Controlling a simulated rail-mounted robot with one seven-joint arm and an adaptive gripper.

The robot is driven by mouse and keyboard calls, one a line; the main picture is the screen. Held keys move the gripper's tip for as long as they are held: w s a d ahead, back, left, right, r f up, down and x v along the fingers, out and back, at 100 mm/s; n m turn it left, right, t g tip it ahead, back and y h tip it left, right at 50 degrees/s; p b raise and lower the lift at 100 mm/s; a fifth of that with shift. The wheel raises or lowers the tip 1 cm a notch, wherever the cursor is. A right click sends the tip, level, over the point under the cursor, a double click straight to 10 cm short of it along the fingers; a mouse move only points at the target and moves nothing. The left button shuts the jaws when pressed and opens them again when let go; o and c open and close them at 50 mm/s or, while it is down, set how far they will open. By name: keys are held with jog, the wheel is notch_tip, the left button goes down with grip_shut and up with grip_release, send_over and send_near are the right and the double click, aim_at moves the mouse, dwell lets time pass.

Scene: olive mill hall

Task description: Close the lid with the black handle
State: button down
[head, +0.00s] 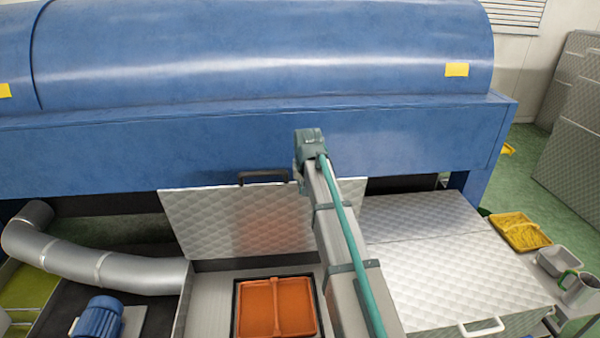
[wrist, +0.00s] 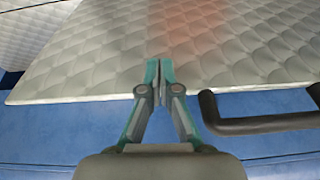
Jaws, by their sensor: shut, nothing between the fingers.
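The lid with the black handle (head: 215,222) stands raised, leaning back at the rear edge of its opening, its quilted metal face toward me. Its black handle (head: 263,175) sticks up past the top edge. In the wrist view the lid (wrist: 95,50) fills the upper part, and the black handle (wrist: 262,125) is at the lower right. My gripper (wrist: 159,72) has its fingertips together and empty; they overlap the lid near its edge, left of the handle. I cannot tell whether they touch it. My arm hides the lid's right part in the head view, and the gripper does not show there.
A second quilted lid with a white handle (head: 481,328) lies shut at right. An orange tray (head: 255,308) sits in the opening below the raised lid. A blue machine housing (head: 250,150) stands close behind the lid. A silver duct (head: 110,270) and blue motor (head: 98,318) are at left.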

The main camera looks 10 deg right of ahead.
jog(key=w+r+t, duration=0.2)
jog(key=w+r, duration=0.3)
jog(key=r, duration=0.6)
jog(key=f+p, duration=0.1)
jog(key=f, duration=0.2)
jog(key=f+p, duration=0.2)
jog(key=f, duration=0.1)
jog(key=d+f+p, duration=0.1)
jog(key=f+p, duration=0.1)
jog(key=f, duration=0.1)
jog(key=shift+w+f, duration=0.1)
jog(key=shift+w, duration=0.1)
jog(key=shift+s+f, duration=0.15)
jog(key=shift+f, duration=0.05)
jog(key=shift+s+a, duration=0.1)
